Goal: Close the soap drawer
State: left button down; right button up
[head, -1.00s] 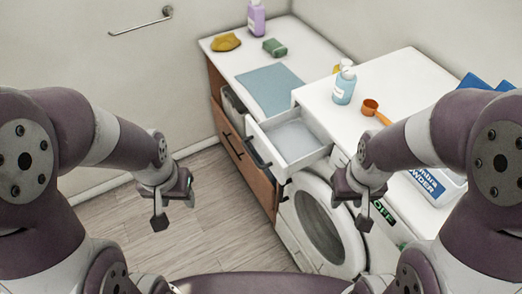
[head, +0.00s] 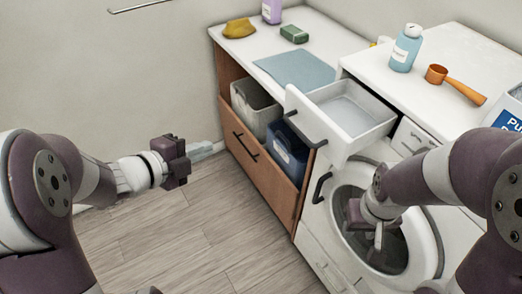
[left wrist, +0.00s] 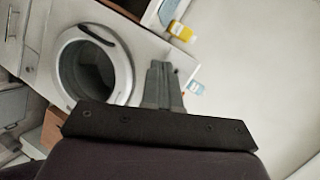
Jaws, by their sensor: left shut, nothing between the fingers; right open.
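The soap drawer (head: 352,112) is a white, empty-looking tray pulled out from the top left of the washing machine (head: 425,235). Its front panel (head: 306,118) faces left, with a dark handle (head: 306,136) on it. My left gripper (head: 204,149) is shut and empty, to the left of the drawer with a clear gap between them. Its shut fingers (left wrist: 163,88) also show in the left wrist view, with the machine's round door beyond. My right gripper (head: 377,240) is open in front of the round door, below the drawer.
A wooden cabinet (head: 240,95) beside the machine has an open pull-out with a grey bin (head: 254,108) and a blue bin (head: 287,152). A blue bottle (head: 405,48) and an orange scoop (head: 455,83) stand on the machine. The floor at left is clear.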

pick_arm(q)
jog(key=s+d+r+m+g+h, duration=0.2)
jog(key=s+d+r+m+h, duration=0.1)
jog(key=d+r+m+h, duration=0.3)
jog(key=y+p, duration=0.2)
send_near(310, 123)
jog(key=shift+w+d+f, duration=0.2)
jog(key=shift+w+f, duration=0.05)
jog(key=shift+f, duration=0.2)
jog(key=shift+w+d+f, duration=0.2)
jog(key=shift+d+f, duration=0.05)
jog(key=shift+f, duration=0.15)
jog(key=shift+w+d+f, duration=0.2)
jog(key=shift+w+d, duration=0.2)
jog(key=shift+d, duration=0.05)
pick_arm(e)
jog(key=shift+s+d+r, duration=0.1)
jog(key=shift+d+r, duration=0.15)
jog(key=shift+r, duration=0.35)
jog(key=shift+s+d+r, duration=0.1)
jog(key=shift+d+r, duration=0.15)
jog(key=shift+r, duration=0.3)
pick_arm(q)
jog(key=shift+d, duration=0.1)
pick_arm(e)
jog(key=shift+f, duration=0.1)
